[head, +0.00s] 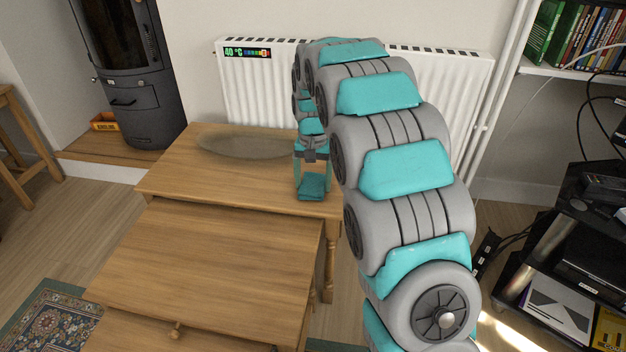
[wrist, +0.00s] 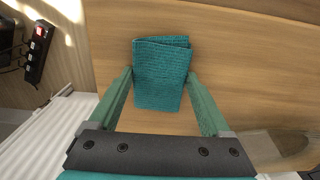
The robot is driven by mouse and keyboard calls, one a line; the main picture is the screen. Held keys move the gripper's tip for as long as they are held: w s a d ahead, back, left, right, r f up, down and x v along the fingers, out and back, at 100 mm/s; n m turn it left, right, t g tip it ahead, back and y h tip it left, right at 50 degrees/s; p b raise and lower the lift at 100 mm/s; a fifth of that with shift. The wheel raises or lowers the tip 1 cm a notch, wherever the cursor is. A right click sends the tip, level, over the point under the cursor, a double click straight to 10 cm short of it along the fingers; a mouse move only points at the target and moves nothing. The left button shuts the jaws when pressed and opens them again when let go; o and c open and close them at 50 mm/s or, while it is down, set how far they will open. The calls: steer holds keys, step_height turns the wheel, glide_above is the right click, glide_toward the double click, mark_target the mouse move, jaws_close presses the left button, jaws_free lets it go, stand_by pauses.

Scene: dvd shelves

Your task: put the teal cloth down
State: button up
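The teal cloth (head: 312,187) is a small folded piece with a ribbed weave. In the head view it is over the right part of the wooden table (head: 180,170), close to its front edge. It also shows in the wrist view (wrist: 161,85), between the two green fingers. My gripper (head: 312,178) points down, and its fingertips meet the cloth's left and right edges, so it is shut on the cloth. I cannot tell whether the cloth's underside touches the tabletop or hangs slightly above it.
A round translucent dish-like shape (head: 245,146) lies on the table's back part. A lower wooden table (head: 205,255) stands in front, its top bare. A white radiator (head: 260,90) is behind, a dark stove (head: 128,70) back left, a black media shelf (head: 575,255) at right.

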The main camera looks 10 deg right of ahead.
mark_target(313, 182)
steer(key=shift+o, duration=1.1)
steer(key=shift+r, duration=0.1)
step_height(313, 182, up, 12)
steer(key=f, duration=0.1)
steer(key=s+f+n+g, duration=0.1)
steer(key=s+f+n, duration=0.1)
steer(key=s, duration=1.9)
steer(key=s+f+n, duration=0.2)
steer(key=s+f, duration=0.2)
steer(key=s, duration=1.7)
steer(key=shift+s+n+g, duration=0.2)
steer(key=shift+n+g, duration=0.1)
steer(key=shift+g, duration=0.1)
